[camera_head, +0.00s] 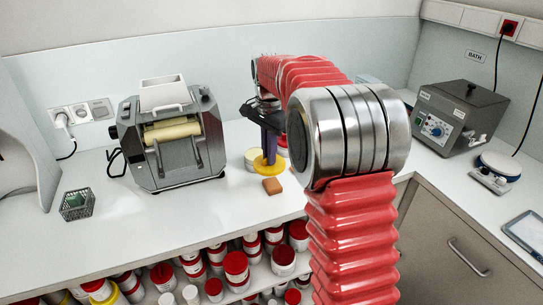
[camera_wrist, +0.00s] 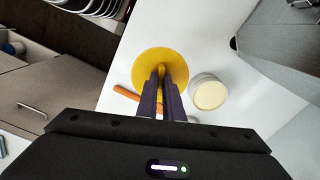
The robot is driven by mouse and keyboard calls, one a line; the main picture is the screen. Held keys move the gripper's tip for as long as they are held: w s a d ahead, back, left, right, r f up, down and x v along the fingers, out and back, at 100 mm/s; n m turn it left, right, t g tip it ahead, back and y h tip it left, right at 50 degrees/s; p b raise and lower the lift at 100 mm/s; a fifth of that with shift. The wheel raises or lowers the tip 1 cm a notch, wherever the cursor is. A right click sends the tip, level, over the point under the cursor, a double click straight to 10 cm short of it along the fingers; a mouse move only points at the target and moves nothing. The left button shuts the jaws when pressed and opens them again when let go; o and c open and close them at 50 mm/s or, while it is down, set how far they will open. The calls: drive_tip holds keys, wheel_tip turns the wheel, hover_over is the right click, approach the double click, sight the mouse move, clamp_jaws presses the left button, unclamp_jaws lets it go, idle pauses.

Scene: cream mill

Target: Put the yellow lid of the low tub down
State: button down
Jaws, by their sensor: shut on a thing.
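The yellow lid (camera_wrist: 146,64) is a round disc in the middle of the wrist view, and it shows low over the white counter in the head view (camera_head: 263,170). My gripper (camera_wrist: 161,80) points down and is shut on the lid's raised middle; it also shows in the head view (camera_head: 268,150). The lid looks about level. I cannot tell whether it touches the counter or hangs just above it. The low tub (camera_wrist: 208,93) is open with pale cream contents and stands right beside the lid. In the head view the tub (camera_head: 251,160) is partly hidden behind the lid.
A bath (camera_head: 459,117) is at the right. Red-lidded jars (camera_head: 237,266) fill the shelf below.

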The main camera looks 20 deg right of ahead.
drive_tip(key=shift+w+a+r+n, duration=0.25)
drive_tip(key=shift+a+n, duration=0.25)
drive_tip(key=shift+n, duration=0.6)
drive_tip(key=w+a+r+n, duration=0.1)
drive_tip(key=w+a+n, duration=0.2)
drive_tip(key=a+n, duration=0.5)
drive_tip(key=shift+w+a+r, duration=0.15)
drive_tip(key=shift+a+r, duration=0.15)
drive_tip(key=shift+a, duration=0.65)
